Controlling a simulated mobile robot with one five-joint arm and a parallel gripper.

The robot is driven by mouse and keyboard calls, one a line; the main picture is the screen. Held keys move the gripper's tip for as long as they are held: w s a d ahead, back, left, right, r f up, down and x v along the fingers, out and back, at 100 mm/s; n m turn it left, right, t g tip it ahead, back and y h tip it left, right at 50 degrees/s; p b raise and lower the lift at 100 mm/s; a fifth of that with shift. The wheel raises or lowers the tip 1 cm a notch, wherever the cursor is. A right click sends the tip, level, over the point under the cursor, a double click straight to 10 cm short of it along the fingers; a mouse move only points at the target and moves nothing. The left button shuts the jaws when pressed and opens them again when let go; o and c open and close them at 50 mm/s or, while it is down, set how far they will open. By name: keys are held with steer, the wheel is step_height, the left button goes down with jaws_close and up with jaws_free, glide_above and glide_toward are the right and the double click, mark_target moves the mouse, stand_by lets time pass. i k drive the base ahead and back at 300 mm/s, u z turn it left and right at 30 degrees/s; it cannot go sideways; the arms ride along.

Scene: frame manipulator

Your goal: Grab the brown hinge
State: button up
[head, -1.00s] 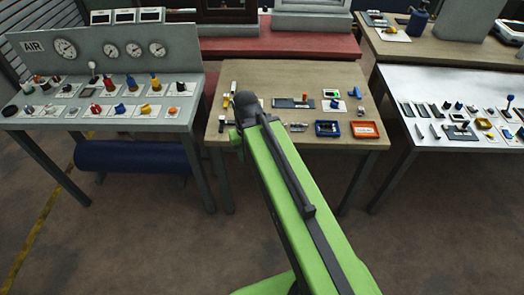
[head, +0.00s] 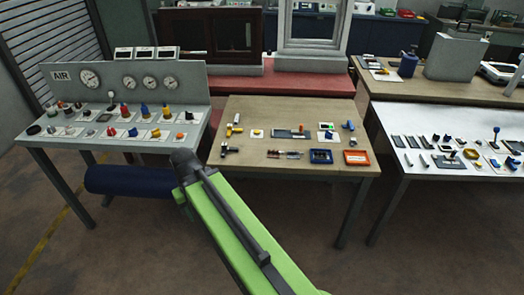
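On the wooden table (head: 301,170) lies a small flat piece with brown and metallic parts (head: 285,154), near the front middle. It may be the brown hinge, but it is too small to be sure. It lies between a dark-handled piece (head: 230,150) on the left and a blue tray (head: 321,156) on the right. My green arm rises from the bottom, its dark end joint just off the table's left front corner. My gripper is not visible beyond that joint, and no fingers show.
An orange tray (head: 356,158) and several small parts share the wooden table. A grey gauge bench (head: 190,140) stands left, with a blue cylinder (head: 128,181) below. A pale table (head: 400,170) with small parts stands right.

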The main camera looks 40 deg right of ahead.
mark_target(273, 152)
steer(key=u, duration=0.15)
steer(key=i, duration=1.55)
steer(key=z, duration=0.25)
